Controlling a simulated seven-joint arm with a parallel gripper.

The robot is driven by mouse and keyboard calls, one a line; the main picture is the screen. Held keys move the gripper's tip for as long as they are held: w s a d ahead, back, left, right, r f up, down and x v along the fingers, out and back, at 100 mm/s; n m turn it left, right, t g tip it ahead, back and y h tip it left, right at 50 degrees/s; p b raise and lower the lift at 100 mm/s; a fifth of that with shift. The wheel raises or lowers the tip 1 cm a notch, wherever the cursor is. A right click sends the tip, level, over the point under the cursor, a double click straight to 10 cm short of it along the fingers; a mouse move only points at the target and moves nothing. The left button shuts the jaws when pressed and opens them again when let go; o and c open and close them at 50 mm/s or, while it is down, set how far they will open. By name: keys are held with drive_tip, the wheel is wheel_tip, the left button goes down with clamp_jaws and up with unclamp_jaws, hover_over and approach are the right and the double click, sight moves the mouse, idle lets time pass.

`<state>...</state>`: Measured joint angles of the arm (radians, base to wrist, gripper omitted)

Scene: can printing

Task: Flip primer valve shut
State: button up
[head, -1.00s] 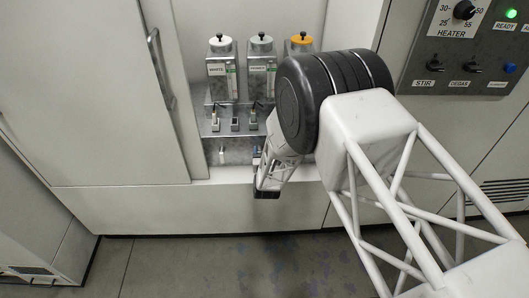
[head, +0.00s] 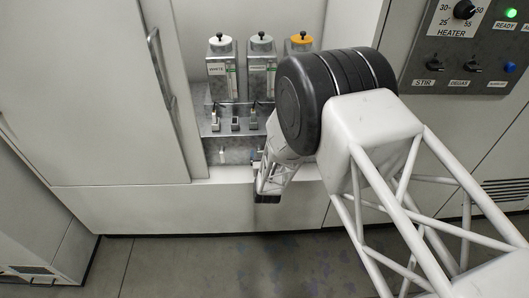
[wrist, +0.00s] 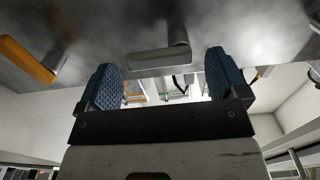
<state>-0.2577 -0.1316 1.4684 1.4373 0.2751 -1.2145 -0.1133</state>
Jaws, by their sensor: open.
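Three canisters stand in the recess in the head view: a white-capped one (head: 221,72), a grey-capped middle one (head: 261,72) with a label too small to read surely, and an orange-capped one (head: 299,43), mostly hidden by my arm. In the wrist view a grey valve lever (wrist: 158,61) hangs from a metal surface. It lies across the gap between the fingers of my gripper (wrist: 163,82), just beyond the tips. My gripper is open, with blue ribbed pads, and holds nothing. An orange lever (wrist: 28,60) is at the left.
A white valve (head: 222,156) shows on the metal stand (head: 211,143), left of my gripper in the head view. A cabinet door with a handle (head: 163,65) borders the recess at left. A control panel (head: 470,50) is at upper right.

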drive_tip(key=shift+s, duration=2.95)
drive_tip(key=shift+r, duration=0.1)
wheel_tip(320, 180, up, 14)
drive_tip(key=w+d+g, duration=0.2)
drive_tip(key=w+g, duration=0.1)
drive_tip(key=g, duration=0.1)
drive_tip(key=s+d+r+g+y, duration=0.1)
drive_tip(key=s+d+r+g, duration=0.15)
drive_tip(key=r, duration=0.35)
drive_tip(key=s+d+r+g, duration=0.1)
drive_tip(key=s+r, duration=0.3)
drive_tip(key=r, duration=0.2)
drive_tip(key=s+d+r+g, duration=0.2)
drive_tip(key=s+r, duration=0.3)
drive_tip(key=s, duration=0.6)
drive_tip(key=s+d+r+g, duration=0.3)
drive_tip(key=s+d+r, duration=0.1)
drive_tip(key=s, duration=0.7)
drive_tip(key=s+d+r+g+h, duration=0.1)
drive_tip(key=s+d+r+g, duration=0.2)
drive_tip(key=s+r, duration=0.3)
drive_tip(key=s, duration=0.5)
drive_tip(key=shift+s+d+r, duration=0.15)
drive_tip(key=shift+s, duration=0.1)
